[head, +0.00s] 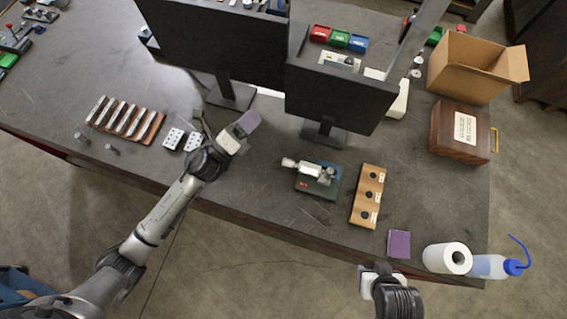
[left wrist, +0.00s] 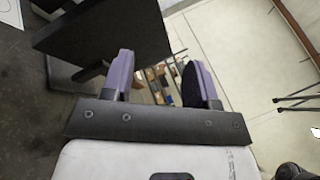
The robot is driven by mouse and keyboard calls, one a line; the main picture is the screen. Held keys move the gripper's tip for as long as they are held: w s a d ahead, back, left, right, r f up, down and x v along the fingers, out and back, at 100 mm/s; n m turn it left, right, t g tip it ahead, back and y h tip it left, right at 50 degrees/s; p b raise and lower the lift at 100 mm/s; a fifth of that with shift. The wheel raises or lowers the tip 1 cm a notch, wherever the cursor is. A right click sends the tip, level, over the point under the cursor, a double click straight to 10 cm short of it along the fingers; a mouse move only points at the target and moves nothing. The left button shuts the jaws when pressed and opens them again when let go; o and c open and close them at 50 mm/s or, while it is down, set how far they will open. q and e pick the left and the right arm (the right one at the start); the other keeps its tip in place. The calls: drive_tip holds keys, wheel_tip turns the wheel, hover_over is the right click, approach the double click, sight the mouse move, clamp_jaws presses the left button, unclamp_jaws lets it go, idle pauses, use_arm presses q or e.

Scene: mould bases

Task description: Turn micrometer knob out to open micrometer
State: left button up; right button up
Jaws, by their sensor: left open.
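The micrometer (head: 312,168) is a small pale metal tool lying on a dark green base (head: 305,186) on the bench, in front of the right monitor. Its knob (head: 289,162) seems to be the pale end pointing left. How far the micrometer is open is too small to tell. My left gripper (head: 248,122) is left of and behind the micrometer, apart from it. In the left wrist view its two purple fingers (left wrist: 160,80) are spread with nothing between them. My right gripper (head: 366,271) is at the bench's front edge, below the micrometer; its jaws do not show clearly.
Two monitors (head: 337,97) stand behind the micrometer. A wooden block with dark holes (head: 376,170) is close on its right. A purple pad (head: 399,244), paper roll (head: 447,258) and blue-capped bottle (head: 490,266) line the front right.

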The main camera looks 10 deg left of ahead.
use_arm(q)
wheel_tip(320, 180, down, 7)
drive_tip(key=d+m+g+h+b, duration=0.1)
drive_tip(key=m+g+h+b, duration=0.4)
drive_tip(key=m+g, duration=0.8)
drive_tip(key=m+g+y+b, duration=0.1)
drive_tip(key=m+g+y, duration=0.25)
drive_tip(key=m, duration=0.85)
approach(288, 163)
drive_tip(key=shift+g+h, duration=0.25)
drive_tip(key=shift+g, duration=0.3)
drive_tip(key=d+f+p, duration=0.2)
drive_tip(key=d, duration=0.1)
drive_tip(key=w+d+f, duration=0.1)
drive_tip(key=d, duration=0.1)
drive_tip(key=shift+w+d+f+p, duration=0.1)
drive_tip(key=shift+d+f+p, duration=0.1)
drive_tip(key=shift+f+p, duration=0.2)
drive_tip(key=shift+x, duration=0.95)
use_arm(e)
drive_tip(key=shift+w+a+f, duration=0.1)
drive_tip(key=shift+f, duration=0.95)
drive_tip(key=shift+a+f, duration=0.1)
drive_tip(key=shift+f, duration=0.95)
use_arm(q)
drive_tip(key=shift+f, duration=0.1)
drive_tip(key=shift+c, duration=0.5)
